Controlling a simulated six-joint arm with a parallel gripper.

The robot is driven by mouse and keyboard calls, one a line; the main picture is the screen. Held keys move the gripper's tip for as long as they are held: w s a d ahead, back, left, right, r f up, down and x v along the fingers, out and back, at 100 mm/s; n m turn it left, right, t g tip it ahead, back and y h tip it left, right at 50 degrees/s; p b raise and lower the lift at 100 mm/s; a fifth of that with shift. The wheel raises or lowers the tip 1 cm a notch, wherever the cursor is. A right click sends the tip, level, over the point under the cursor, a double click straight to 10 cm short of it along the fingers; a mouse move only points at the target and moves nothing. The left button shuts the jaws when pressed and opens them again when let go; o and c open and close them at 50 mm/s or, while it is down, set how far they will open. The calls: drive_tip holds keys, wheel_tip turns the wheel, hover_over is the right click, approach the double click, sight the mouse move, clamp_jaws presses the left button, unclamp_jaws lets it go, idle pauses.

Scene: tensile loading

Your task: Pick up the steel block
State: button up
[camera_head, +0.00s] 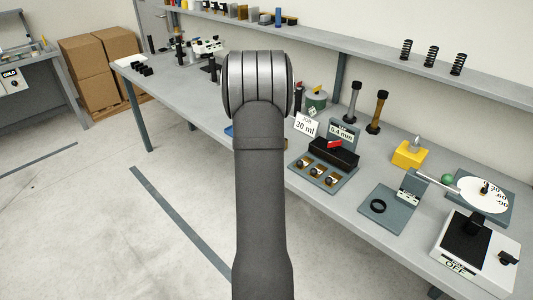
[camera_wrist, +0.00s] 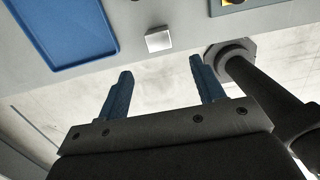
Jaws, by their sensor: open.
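The steel block (camera_wrist: 158,39) is a small bright silver cube in the wrist view. It lies on the grey bench top near the bench's edge, to the right of a blue tray. My gripper (camera_wrist: 160,75) has two blue fingers spread apart with nothing between them. The block shows beyond the fingertips, roughly in line with the gap, and apart from them. In the head view my own arm covers the middle of the bench, and I cannot make out the block or the gripper there.
The blue tray (camera_wrist: 70,30) lies left of the block. A dark post with a hexagonal end (camera_wrist: 235,62) is close to the right finger. In the head view a slate plate with small samples (camera_head: 318,181) and a yellow block (camera_head: 408,154) stand on the bench.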

drive_tip(key=f, duration=0.3)
drive_tip(key=w+f, duration=0.1)
drive_tip(key=f, duration=0.3)
drive_tip(key=d+f, duration=0.1)
drive_tip(key=f, duration=0.3)
drive_tip(key=shift+w+d, duration=0.1)
drive_tip(key=shift+w, duration=0.05)
clamp_jaws()
